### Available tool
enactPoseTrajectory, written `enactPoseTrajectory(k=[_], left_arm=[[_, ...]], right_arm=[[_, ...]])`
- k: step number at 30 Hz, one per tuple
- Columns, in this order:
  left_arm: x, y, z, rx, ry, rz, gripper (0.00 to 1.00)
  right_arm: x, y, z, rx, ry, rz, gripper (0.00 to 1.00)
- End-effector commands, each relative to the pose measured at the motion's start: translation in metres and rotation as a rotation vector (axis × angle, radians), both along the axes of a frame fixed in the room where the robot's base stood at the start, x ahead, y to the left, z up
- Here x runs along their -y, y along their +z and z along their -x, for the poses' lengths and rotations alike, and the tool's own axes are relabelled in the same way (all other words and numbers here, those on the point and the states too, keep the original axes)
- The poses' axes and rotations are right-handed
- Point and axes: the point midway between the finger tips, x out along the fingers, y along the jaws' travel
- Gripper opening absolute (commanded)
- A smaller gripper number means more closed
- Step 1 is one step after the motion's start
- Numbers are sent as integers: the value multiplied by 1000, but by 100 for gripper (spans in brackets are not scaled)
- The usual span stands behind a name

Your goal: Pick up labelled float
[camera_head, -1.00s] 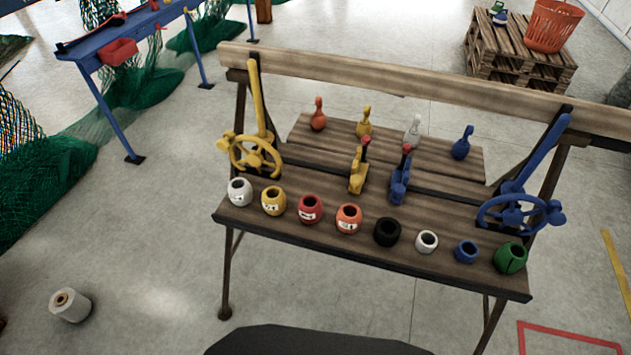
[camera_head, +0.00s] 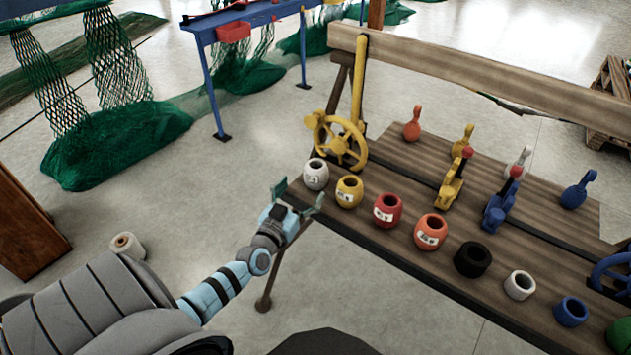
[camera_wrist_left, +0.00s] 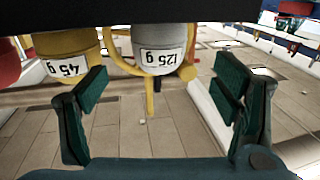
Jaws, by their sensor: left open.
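Labelled floats stand in a row along the bench's front board: white (camera_head: 316,174), yellow (camera_head: 349,191), red (camera_head: 387,210) and orange (camera_head: 430,232). My left gripper (camera_head: 299,199) is open and empty, just in front of the white float at the row's left end. In the left wrist view, which looks upside down, the white float (camera_wrist_left: 160,50) reads 125 g and lies ahead between the open fingers (camera_wrist_left: 163,88). My right gripper is out of view.
Black (camera_head: 472,259), small white (camera_head: 520,285) and blue (camera_head: 570,311) floats continue the row. Behind stand a yellow handwheel (camera_head: 340,143) and several pin-shaped pieces. A blue table (camera_head: 245,20) with green nets stands back left. The floor before the bench is clear.

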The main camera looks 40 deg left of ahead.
Motion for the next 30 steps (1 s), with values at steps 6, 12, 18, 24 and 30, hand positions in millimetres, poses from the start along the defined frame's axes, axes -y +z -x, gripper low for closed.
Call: enactPoseTrajectory(k=[6, 12, 18, 24, 30], left_arm=[[-8, -4, -35, -2, 1, 1, 82], [-14, -10, -71, -2, 1, 1, 82], [-17, -5, -86, -5, 0, 1, 82], [-17, -4, -86, -5, 0, 1, 67], [-17, -5, -86, -6, 0, 1, 35]], right_arm=[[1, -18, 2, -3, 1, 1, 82], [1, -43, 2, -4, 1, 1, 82], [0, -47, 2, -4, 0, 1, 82], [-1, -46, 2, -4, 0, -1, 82], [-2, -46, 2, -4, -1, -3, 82]])
